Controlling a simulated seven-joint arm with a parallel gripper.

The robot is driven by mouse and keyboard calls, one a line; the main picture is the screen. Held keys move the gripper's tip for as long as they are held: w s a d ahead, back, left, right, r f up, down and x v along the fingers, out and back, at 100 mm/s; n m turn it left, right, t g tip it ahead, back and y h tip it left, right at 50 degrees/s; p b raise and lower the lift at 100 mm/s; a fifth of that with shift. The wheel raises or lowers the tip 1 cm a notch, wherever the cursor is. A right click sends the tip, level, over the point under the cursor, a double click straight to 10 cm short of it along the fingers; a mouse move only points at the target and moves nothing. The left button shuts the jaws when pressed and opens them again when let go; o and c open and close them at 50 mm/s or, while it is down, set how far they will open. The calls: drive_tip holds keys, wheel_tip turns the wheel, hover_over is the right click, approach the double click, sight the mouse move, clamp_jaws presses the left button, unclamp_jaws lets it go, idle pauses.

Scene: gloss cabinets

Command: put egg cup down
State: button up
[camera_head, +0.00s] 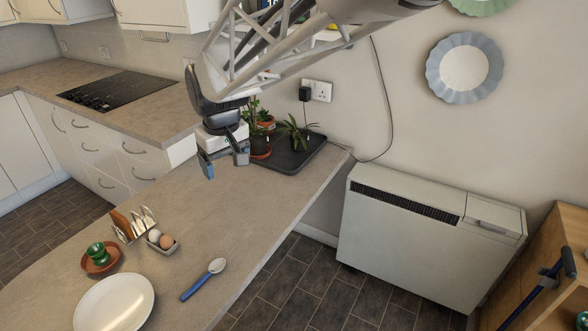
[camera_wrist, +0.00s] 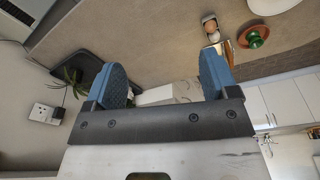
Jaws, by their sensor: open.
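The green egg cup (camera_head: 98,251) stands upright on a small terracotta saucer (camera_head: 90,268) at the left of the worktop. The egg cup also shows at the upper right of the wrist view (camera_wrist: 254,40). My gripper (camera_head: 225,162) is above the worktop near the wall, well apart from the egg cup. In the wrist view its two blue fingers (camera_wrist: 164,75) are spread wide with nothing between them.
A white plate (camera_head: 114,303), a toast rack (camera_head: 134,226), a holder with two eggs (camera_head: 161,241) and a blue-handled spoon (camera_head: 203,279) lie near the egg cup. A dark tray (camera_head: 291,160) with plants stands by the wall. The worktop's middle is clear.

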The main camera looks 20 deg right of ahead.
drive_tip(key=s+d+m, duration=0.2)
drive_tip(key=s+d, duration=0.6)
drive_tip(key=s, duration=0.4)
drive_tip(key=s+d+f+m+t, duration=0.1)
drive_tip(key=s+d+m, duration=0.2)
drive_tip(key=s+d, duration=0.6)
drive_tip(key=s, duration=0.3)
drive_tip(key=shift+s+d+f+h, duration=0.2)
drive_tip(key=shift+s+f+h, duration=0.05)
drive_tip(key=shift+s+h, duration=0.05)
